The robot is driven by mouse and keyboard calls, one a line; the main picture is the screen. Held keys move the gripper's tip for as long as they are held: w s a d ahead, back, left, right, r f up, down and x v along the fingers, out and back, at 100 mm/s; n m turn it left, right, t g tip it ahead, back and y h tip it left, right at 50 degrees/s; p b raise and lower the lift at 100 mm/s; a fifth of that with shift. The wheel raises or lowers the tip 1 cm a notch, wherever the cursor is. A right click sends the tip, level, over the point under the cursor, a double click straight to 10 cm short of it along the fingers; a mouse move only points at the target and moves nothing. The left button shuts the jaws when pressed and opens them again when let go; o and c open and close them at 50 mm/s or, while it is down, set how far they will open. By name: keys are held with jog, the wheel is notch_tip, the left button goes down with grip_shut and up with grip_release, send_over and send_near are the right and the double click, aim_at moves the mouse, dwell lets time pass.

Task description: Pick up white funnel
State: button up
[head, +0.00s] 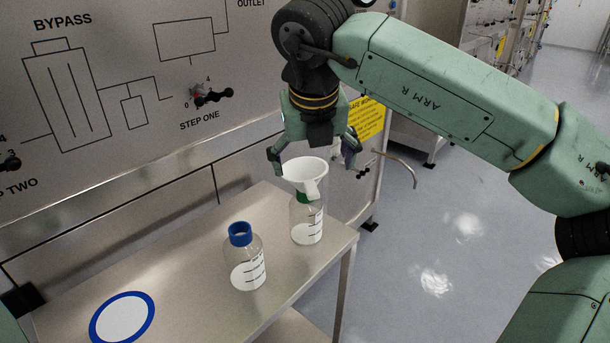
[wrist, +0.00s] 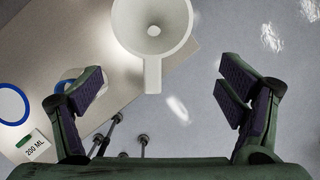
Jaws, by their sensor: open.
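The white funnel (head: 308,174) sits upright in the mouth of a clear bottle with a green neck (head: 307,220), near the right end of the metal table. In the wrist view the funnel (wrist: 152,25) is at the top centre, with its handle tab pointing toward my gripper. My gripper (head: 314,158) is open and empty, pointing down, with its fingers above and around the funnel's rim in the head view. In the wrist view my gripper (wrist: 168,88) has its fingers wide apart, and the funnel lies beyond the fingertips, not between them.
A clear bottle with a blue neck (head: 246,262) stands left of the funnel's bottle. A blue-ringed white disc (head: 122,318) lies on the metal table (head: 190,262). The panel wall (head: 110,170) rises behind the table. Open floor (head: 440,240) lies to the right.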

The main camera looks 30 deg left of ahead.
aim_at(309, 181)
jog(key=shift+s+a+p+x, duration=0.15)
jog(key=shift+p+x, duration=0.15)
jog(key=shift+x, duration=0.75)
jog(key=shift+s+a+p+x, duration=0.1)
jog(key=shift+p+x, duration=0.25)
jog(key=shift+x, duration=0.7)
jog(key=shift+s+p+x, duration=0.15)
jog(key=shift+p+x, duration=0.15)
jog(key=shift+x, duration=0.7)
jog(key=shift+f, duration=0.1)
jog(key=shift+c, duration=0.4)
grip_shut()
